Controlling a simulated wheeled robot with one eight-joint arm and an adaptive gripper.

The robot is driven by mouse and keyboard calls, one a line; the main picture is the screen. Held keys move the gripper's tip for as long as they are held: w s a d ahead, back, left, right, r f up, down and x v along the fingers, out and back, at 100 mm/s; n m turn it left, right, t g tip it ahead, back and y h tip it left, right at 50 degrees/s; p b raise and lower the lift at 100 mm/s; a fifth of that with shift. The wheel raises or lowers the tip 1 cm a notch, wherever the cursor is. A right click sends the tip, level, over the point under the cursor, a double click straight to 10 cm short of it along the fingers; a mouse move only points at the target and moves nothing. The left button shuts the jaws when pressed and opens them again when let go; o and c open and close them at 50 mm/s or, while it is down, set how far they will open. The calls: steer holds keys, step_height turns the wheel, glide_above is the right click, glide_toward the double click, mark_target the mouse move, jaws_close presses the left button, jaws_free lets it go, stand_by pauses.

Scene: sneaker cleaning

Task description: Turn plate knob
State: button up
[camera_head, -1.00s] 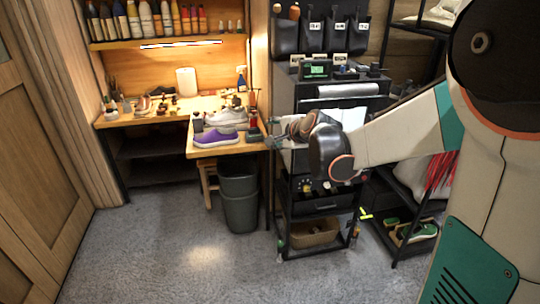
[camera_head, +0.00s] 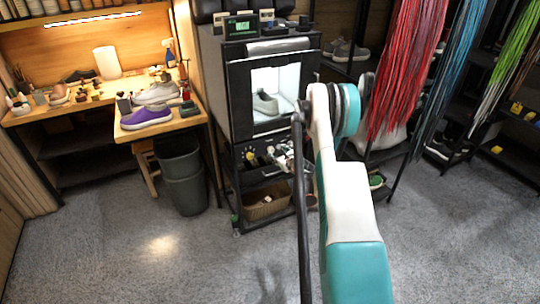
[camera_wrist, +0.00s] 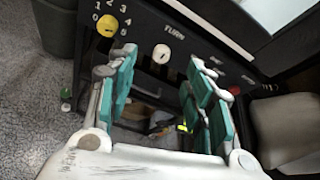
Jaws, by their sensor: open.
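In the wrist view, a white round knob (camera_wrist: 161,54) sits on the black front panel below the printed word TURN. A yellow knob (camera_wrist: 107,25) with numbers around it is at its left. My gripper (camera_wrist: 160,64) is open, with its teal-padded fingers on either side of the white knob in the picture. Nothing is between the pads; whether the knob lies within their reach is unclear. In the head view, the black cabinet (camera_head: 236,92) holds a pale shoe (camera_head: 265,103) in its lit chamber.
A basket (camera_head: 264,203) stands on the shelf below the panel. Dark bins (camera_head: 182,178) stand left of the cabinet. A wooden bench (camera_head: 135,133) carries a purple sneaker (camera_head: 146,117). Red laces (camera_head: 404,60) hang at the right. The floor in front is clear.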

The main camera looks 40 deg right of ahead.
mark_target(272, 151)
steer(key=shift+m, duration=0.5)
steer(key=w+d+f+b, duration=0.1)
steer(key=w+f, duration=0.1)
steer(key=w, duration=0.1)
steer(key=w+d+f+b, duration=0.2)
steer(key=w+f, duration=0.1)
steer(key=w+d+f+b, duration=0.1)
steer(key=w+d+f, duration=0.1)
steer(key=w, duration=0.2)
steer(key=shift+d+f, duration=0.1)
steer(key=shift+f, duration=0.3)
steer(key=shift+w+d+f+b, duration=0.1)
steer(key=shift+w+d+b, duration=0.15)
steer(key=shift+w, duration=0.3)
steer(key=c, duration=1)
